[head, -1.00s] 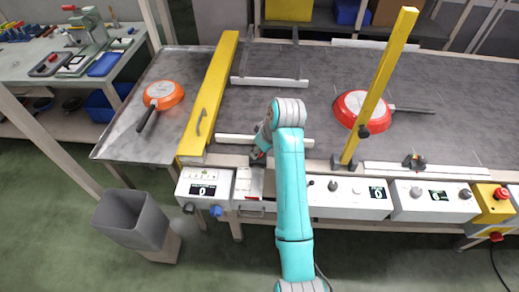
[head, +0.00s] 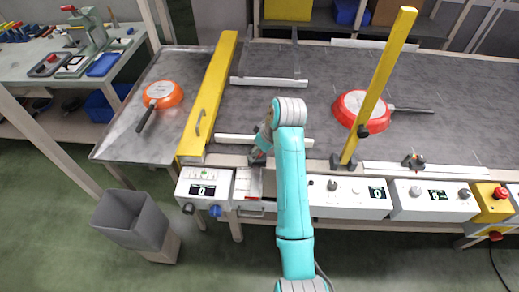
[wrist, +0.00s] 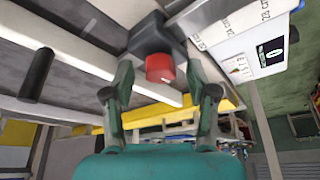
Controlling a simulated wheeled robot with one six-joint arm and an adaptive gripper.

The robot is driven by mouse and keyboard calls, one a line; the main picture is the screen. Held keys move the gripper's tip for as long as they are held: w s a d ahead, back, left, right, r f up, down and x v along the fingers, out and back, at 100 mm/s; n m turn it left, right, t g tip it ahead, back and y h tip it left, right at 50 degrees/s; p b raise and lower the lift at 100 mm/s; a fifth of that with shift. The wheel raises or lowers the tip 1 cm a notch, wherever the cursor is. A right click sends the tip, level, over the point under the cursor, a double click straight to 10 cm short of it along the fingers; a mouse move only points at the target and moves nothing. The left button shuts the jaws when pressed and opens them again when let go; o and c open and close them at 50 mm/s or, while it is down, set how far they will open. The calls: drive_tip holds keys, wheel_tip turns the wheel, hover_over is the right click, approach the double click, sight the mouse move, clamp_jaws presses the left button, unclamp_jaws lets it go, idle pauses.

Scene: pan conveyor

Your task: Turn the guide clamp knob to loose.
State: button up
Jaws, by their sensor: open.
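The red clamp knob (wrist: 160,69) sits on a dark block (wrist: 154,36) beside the guide rail in the wrist view. My gripper (wrist: 161,78) is open, with one finger on each side of the knob in the picture. I cannot tell whether the fingertips touch it. In the head view my gripper (head: 259,154) is at the near edge of the conveyor, by the near white guide rail (head: 237,139). The knob is not clearly visible there, being hidden around my gripper and arm. The knob's setting cannot be read.
An orange pan (head: 163,94) lies left of a yellow beam (head: 210,95). A red pan (head: 350,108) lies on the belt behind a slanted yellow post (head: 380,85). Control boxes (head: 203,188) line the front edge. A grey bin (head: 130,220) stands on the floor.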

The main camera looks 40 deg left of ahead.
drive_tip(key=v, duration=0.7)
drive_tip(key=shift+r, duration=0.25)
drive_tip(key=shift+s+d, duration=0.1)
